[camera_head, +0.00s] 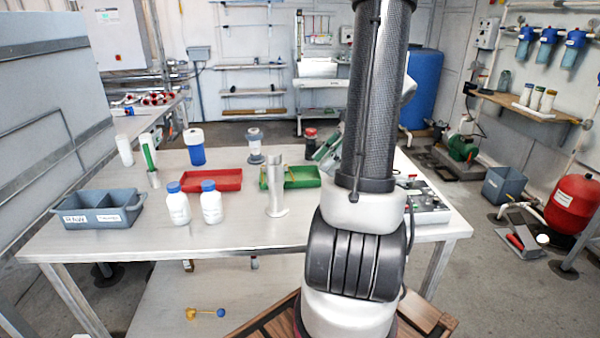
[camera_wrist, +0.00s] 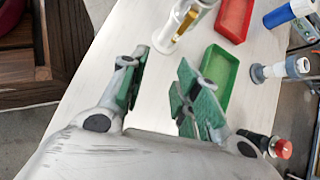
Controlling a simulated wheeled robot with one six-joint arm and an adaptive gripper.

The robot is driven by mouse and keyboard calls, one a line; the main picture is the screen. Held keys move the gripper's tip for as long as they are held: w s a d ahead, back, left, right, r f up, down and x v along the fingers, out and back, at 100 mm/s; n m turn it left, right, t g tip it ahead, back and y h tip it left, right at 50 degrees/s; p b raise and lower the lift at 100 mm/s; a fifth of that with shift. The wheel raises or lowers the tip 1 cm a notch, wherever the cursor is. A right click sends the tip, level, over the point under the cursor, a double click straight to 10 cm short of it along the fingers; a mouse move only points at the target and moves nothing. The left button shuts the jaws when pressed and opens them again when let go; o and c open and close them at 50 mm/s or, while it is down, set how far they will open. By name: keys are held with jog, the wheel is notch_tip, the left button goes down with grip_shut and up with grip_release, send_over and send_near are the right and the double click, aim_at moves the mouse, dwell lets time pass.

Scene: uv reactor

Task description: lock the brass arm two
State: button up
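A brass-coloured arm (camera_wrist: 185,24) shows in the wrist view, set against a pale metal cylinder fitting (camera_wrist: 175,32) at the top of the picture. In the head view the same upright metal cylinder (camera_head: 276,188) appears to stand on the table in front of the green tray. No label shows on the brass arm, so I cannot tell its number. My gripper (camera_wrist: 160,78) is open and empty, its green-padded fingers spread wide above the table. The brass arm lies beyond the fingertips, apart from them. In the head view my arm hides most of my gripper.
A red-topped knob (camera_wrist: 281,147) is near the right finger. The table's front middle is clear.

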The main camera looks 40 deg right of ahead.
aim_at(291, 174)
jog(key=w+a+f+m, duration=0.2)
jog(key=w+a+f, duration=0.1)
jog(key=w+a, duration=0.1)
jog(key=shift+w+a+f+m+t, duration=0.3)
jog(key=shift+w+a+f, duration=0.1)
jog(key=shift+a, duration=0.45)
jog(key=shift+c, duration=0.3)
grip_shut()
